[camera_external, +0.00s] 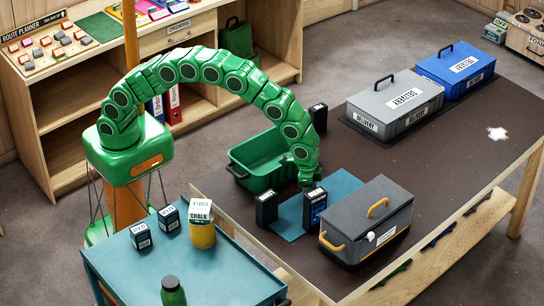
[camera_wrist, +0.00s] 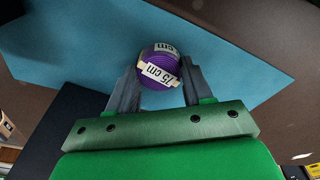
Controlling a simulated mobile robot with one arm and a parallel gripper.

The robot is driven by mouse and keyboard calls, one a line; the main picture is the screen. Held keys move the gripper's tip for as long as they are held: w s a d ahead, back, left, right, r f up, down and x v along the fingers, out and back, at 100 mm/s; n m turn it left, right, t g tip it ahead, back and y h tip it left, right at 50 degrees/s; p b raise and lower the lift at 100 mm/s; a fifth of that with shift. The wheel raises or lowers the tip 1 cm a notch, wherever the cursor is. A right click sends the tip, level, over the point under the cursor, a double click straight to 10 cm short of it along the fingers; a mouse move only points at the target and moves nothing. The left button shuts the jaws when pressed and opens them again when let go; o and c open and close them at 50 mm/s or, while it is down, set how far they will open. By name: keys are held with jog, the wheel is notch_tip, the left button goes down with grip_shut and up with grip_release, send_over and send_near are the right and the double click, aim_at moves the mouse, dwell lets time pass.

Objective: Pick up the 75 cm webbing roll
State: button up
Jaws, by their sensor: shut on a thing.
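The 75 cm webbing roll (camera_wrist: 156,86) is purple with white bands reading "75 cm" in the wrist view. My gripper (camera_wrist: 158,80) is shut on it, with one grey finger on each side. Beyond the roll lies the blue mat (camera_wrist: 80,50). In the external view my gripper (camera_external: 305,184) points down over the blue mat (camera_external: 286,226) on the dark table. The roll cannot be made out there. I cannot tell whether the roll still touches the mat.
Black labelled boxes (camera_external: 266,208) (camera_external: 314,212) stand close by my gripper. A green crate (camera_external: 246,177) is behind, and a grey toolbox with an orange handle (camera_external: 341,248) is at front right. Grey (camera_external: 395,108) and blue (camera_external: 455,72) delivery boxes stand farther back.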

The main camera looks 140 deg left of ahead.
jog(key=shift+r, duration=1.55)
jog(key=shift+s+d+r, duration=0.1)
jog(key=shift+s+r, duration=0.15)
jog(key=shift+r, duration=0.05)
jog(key=s+d+r, duration=0.6)
jog(key=s+r, duration=0.3)
jog(key=s, duration=0.3)
jog(key=shift+r, duration=0.2)
